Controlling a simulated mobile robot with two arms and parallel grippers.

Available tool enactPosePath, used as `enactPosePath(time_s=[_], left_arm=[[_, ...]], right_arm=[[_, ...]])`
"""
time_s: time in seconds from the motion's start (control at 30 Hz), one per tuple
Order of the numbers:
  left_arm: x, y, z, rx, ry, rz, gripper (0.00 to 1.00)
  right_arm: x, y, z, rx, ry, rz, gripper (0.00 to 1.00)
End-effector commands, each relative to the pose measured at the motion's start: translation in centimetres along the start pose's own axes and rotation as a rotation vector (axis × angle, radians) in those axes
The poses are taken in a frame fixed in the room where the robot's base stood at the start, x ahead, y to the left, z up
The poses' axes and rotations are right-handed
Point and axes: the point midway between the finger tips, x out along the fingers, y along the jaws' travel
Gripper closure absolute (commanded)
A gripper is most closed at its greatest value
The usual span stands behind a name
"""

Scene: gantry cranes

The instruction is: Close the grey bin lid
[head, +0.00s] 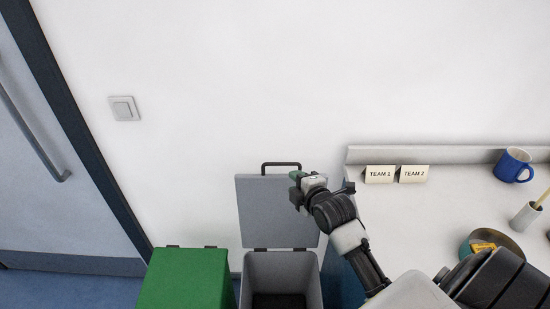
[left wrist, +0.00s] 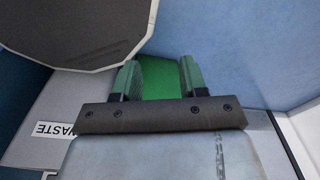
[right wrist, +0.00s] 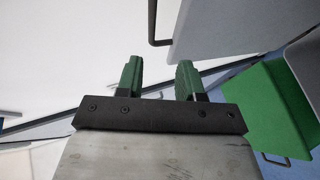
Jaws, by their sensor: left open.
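The grey bin (head: 248,274) stands against the wall with its dark inside showing. Its grey lid (head: 264,215) is up, roughly upright, with a dark handle (head: 281,164) on its top edge. My right gripper (head: 296,183) overlaps the lid's upper right part in the head view. In the right wrist view its fingers (right wrist: 160,75) are apart with nothing between them, and the lid (right wrist: 215,25) and handle (right wrist: 153,25) are beyond them. My left gripper (left wrist: 159,75) is open and empty, outside the head view. A grey surface labelled WASTE (left wrist: 60,129) lies beside it.
A green bin (head: 187,278) with its lid down stands left of the grey one. A door (head: 45,150) is at far left.

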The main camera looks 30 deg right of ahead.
Motion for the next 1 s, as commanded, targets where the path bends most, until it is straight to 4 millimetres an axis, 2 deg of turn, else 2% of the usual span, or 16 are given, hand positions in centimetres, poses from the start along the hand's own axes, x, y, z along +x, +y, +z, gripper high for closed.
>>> enactPosePath(time_s=[0.1,0.27,0.7,1.0], left_arm=[[0.2,0.0,1.0,0.002,-0.006,0.000,0.57],[0.1,0.0,1.2,0.002,-0.006,0.000,0.57],[-0.8,0.0,1.1,0.002,-0.006,0.000,0.57],[-0.8,0.0,1.1,0.002,-0.007,0.000,0.57]], right_arm=[[0.4,0.7,0.3,-0.028,-0.002,0.025,0.63],[1.6,0.9,0.4,-0.033,-0.003,0.030,0.63],[9.0,1.1,0.4,-0.032,-0.003,0.029,0.63],[11.1,1.0,0.4,-0.033,-0.003,0.028,0.63]])
